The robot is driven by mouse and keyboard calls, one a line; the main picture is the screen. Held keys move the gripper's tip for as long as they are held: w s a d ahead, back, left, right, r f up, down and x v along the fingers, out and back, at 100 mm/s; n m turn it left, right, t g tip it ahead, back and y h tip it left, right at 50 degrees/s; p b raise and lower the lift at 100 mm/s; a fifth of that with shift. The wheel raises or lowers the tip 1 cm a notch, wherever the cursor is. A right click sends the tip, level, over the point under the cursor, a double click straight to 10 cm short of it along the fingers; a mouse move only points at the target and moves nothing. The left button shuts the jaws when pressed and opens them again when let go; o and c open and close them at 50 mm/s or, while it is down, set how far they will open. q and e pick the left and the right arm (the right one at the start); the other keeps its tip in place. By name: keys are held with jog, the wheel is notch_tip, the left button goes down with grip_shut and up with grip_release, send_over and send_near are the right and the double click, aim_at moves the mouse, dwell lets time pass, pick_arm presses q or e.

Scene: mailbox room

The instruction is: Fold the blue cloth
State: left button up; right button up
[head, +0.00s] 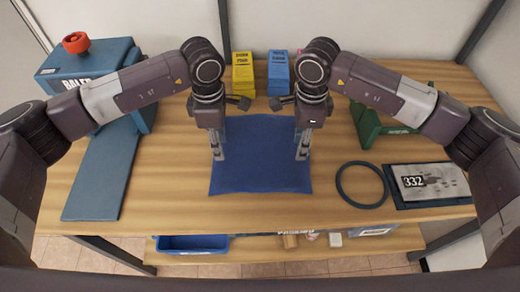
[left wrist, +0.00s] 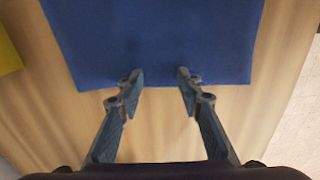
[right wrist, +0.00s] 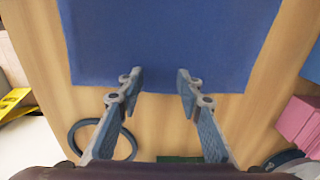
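The blue cloth (head: 262,165) lies flat and spread out in the middle of the wooden table. My left gripper (head: 218,155) points down over the cloth's left edge. My right gripper (head: 303,155) points down over its right edge. In the left wrist view, two separated fingers (left wrist: 160,78) straddle empty space at the border of the cloth (left wrist: 150,35). In the right wrist view, the fingers (right wrist: 159,79) are likewise apart at the border of the cloth (right wrist: 170,40). Whether the fingertips touch the cloth cannot be told. The cloth's far corners are partly hidden by my arms.
A blue baler (head: 90,60) with a red knob and flat panel (head: 103,170) stands left. Yellow (head: 243,75) and blue boxes (head: 278,72) stand behind. A dark ring (head: 341,192), a tray (head: 450,203) and a green object (head: 370,125) are right. Bare table lies in front.

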pick_arm(q)
jog(key=shift+f, duration=0.2)
pick_arm(e)
jog(key=shift+f, duration=0.2)
pick_arm(q)
jog(key=shift+c, duration=1.4)
pick_arm(e)
jog(key=shift+c, duration=1.4)
pick_arm(q)
jog(key=c, duration=0.5)
pick_arm(e)
jog(key=shift+f, duration=0.1)
jog(key=c, duration=0.5)
pick_arm(q)
jog(key=shift+f, duration=0.1)
grip_shut()
pick_arm(e)
grip_shut()
